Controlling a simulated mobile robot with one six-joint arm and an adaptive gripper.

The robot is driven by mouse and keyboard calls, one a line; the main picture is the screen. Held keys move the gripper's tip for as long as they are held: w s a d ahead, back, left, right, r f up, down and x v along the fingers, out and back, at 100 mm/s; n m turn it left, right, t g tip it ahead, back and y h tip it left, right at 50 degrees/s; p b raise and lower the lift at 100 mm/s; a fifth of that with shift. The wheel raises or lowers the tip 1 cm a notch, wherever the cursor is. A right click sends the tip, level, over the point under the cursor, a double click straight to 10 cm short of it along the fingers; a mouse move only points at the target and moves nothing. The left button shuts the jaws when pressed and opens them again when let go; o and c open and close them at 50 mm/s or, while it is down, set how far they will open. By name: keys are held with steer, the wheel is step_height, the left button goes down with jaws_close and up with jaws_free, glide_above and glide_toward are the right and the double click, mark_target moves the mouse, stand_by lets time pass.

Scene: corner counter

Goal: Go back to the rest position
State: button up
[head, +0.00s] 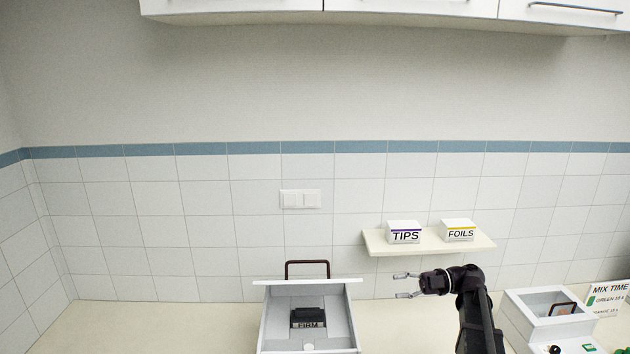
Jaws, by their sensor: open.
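My gripper (402,285) is at the end of my dark arm, right of centre in the head view. It points left, and its two grey fingers are apart with nothing between them. It is above the counter (170,328), between a grey open-topped box on the left and a white device on the right. It appears just below the small wall shelf; the exact distance cannot be told.
The grey box (268,322) has a dark handle (306,264) and holds a black piece marked FIRM (308,317). TIPS (404,235) and FOILS (458,232) boxes stand on the shelf (428,247). The white device (520,303) stands right, near a MIX TIME sign (607,290). The left counter is clear.

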steer(key=s+a+f+m+h+b, duration=0.35)
steer(key=f+m, duration=0.25)
steer(key=f, duration=0.3)
steer(key=s+a+f+m+h+b, duration=0.3)
steer(key=a+f+m+b, duration=0.1)
steer(key=f+m, duration=0.4)
steer(key=s+d+f+m+h+b, duration=0.1)
steer(key=s+f+m+h+b, duration=0.3)
steer(key=f+m, duration=0.3)
steer(key=s+d+f+m+h+b, duration=0.1)
steer(key=s+f+m+h+b, duration=0.3)
steer(key=f, duration=0.7)
steer(key=shift+s+f+m+t+h+b, duration=0.2)
steer(key=shift+m+t+h+b, duration=0.1)
steer(key=shift+m+h+b, duration=1.05)
steer(key=shift+d+m, duration=0.1)
steer(key=shift+m, duration=0.15)
